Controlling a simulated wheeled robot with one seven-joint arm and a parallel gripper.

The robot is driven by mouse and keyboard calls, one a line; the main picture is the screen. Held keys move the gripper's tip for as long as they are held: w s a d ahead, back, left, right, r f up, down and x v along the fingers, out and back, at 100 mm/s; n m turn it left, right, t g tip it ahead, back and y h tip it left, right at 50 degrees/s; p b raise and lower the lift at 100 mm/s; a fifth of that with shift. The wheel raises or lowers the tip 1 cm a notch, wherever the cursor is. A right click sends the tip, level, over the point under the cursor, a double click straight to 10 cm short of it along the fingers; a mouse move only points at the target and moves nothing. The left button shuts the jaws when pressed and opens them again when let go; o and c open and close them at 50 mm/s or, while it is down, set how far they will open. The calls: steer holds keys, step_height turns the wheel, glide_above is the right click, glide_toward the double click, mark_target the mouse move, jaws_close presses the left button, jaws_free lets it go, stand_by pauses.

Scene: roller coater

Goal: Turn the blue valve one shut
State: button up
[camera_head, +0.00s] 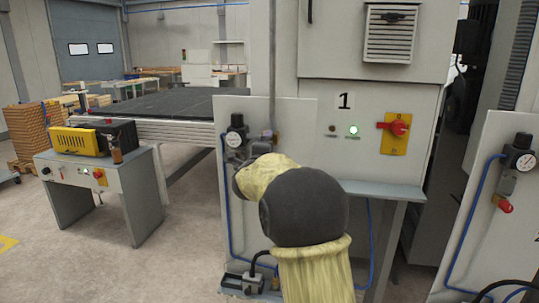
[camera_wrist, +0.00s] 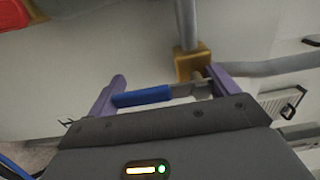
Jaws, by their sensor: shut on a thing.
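The blue valve handle (camera_wrist: 142,96) lies lengthwise between the two purple fingers of my gripper (camera_wrist: 166,86) in the wrist view. Its blue grip is by the left finger, and its bare metal part reaches toward the right finger. The brass valve body (camera_wrist: 192,64) sits on a grey pipe just beyond the right finger. My gripper is shut on the handle.
A pressure gauge unit (camera_head: 236,138) is close to the left of my arm. A red-and-yellow switch (camera_head: 394,132) and a green lamp (camera_head: 353,130) are on the machine front. Another gauge panel (camera_head: 512,178) stands at right. Open floor (camera_head: 187,232) lies at left.

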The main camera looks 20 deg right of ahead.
steer(key=shift+f, duration=0.1)
steer(key=o, duration=1.2)
steer(key=b+v, duration=0.1)
steer(key=v, duration=1.6)
steer(key=shift+s, duration=0.2)
steer(key=shift+a, duration=0.15)
